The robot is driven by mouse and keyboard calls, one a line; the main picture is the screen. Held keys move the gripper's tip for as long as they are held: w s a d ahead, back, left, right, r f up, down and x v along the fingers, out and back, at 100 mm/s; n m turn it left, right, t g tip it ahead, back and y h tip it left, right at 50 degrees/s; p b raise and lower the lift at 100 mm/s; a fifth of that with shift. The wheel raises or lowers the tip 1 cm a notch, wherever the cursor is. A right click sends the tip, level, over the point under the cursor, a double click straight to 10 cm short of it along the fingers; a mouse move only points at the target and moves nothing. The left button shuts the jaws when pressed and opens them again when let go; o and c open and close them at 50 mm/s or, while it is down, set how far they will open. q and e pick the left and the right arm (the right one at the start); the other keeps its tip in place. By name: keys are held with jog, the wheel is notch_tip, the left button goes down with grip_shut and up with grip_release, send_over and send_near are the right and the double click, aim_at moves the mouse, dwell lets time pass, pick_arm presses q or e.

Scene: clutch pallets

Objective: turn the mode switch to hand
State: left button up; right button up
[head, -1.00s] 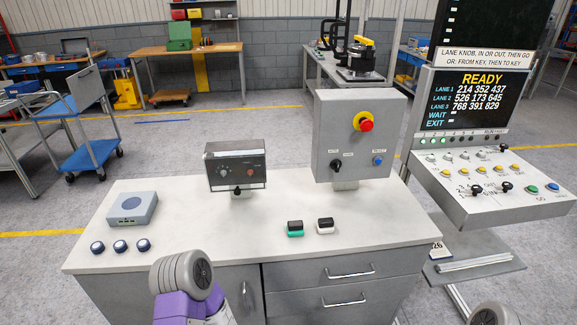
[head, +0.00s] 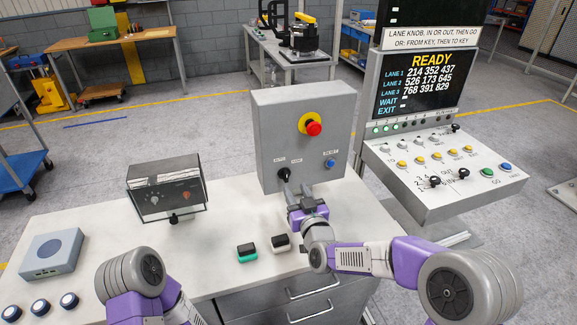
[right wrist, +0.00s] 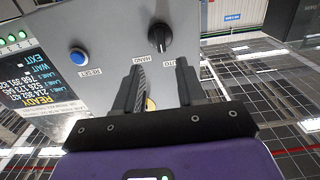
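The mode switch (head: 284,174) is a black knob low on the front of the grey control box (head: 285,130), under the AUTO and HAND labels. In the head view the right gripper (head: 293,187) is just below the knob. My left arm is at the bottom left; its fingers are out of view.
The box also carries a red emergency button (head: 313,128) and a blue reset button (head: 330,164). A black-and-green block (head: 247,253) and a black-and-white block (head: 280,243) lie on the bench near my right arm. A dark meter box (head: 165,188) stands left.

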aim_at(287, 175)
jog(key=shift+x, duration=3.4)
jog(key=shift+a, duration=0.1)
jog(key=shift+c, duration=0.4)
grip_shut()
